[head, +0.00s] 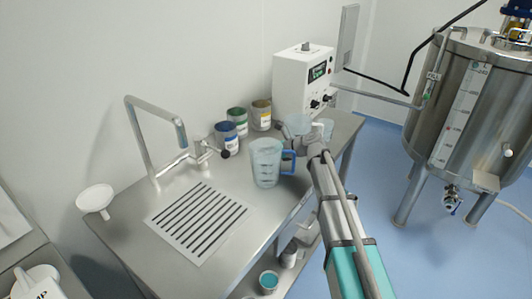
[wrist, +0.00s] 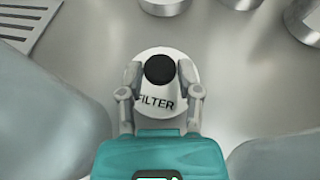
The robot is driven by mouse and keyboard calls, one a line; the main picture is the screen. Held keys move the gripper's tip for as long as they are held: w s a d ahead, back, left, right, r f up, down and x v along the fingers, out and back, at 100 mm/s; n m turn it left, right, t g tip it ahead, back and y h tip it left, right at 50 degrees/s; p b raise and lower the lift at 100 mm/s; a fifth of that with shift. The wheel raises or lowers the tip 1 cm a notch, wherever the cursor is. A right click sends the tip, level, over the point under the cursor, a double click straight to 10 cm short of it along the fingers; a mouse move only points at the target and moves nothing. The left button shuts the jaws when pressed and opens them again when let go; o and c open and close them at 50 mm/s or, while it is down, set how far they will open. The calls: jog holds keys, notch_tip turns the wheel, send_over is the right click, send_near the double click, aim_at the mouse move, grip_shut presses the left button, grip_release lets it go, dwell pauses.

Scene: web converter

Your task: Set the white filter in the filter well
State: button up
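In the wrist view, the white filter (wrist: 160,93) is a round white piece marked FILTER with a black knob (wrist: 160,69) on top. My gripper (wrist: 160,73) has one finger on each side of the knob, and both appear to press against it. Whether the filter rests on the steel or hangs above it is unclear. In the head view, my gripper (head: 311,144) is at the right part of the bench, beside the measuring jug. The filter is hidden there. I cannot make out the filter well in either view.
A steel tank (head: 455,90) stands right.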

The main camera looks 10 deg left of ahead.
jog(key=shift+o, duration=1.4)
jog(key=shift+r, duration=0.2)
jog(key=p+v, duration=0.4)
jog(key=v, duration=0.7)
jog(key=shift+p, duration=0.35)
jog(key=shift+s+d+r, duration=0.1)
jog(key=shift+d+r, duration=0.05)
jog(key=shift+d, duration=0.3)
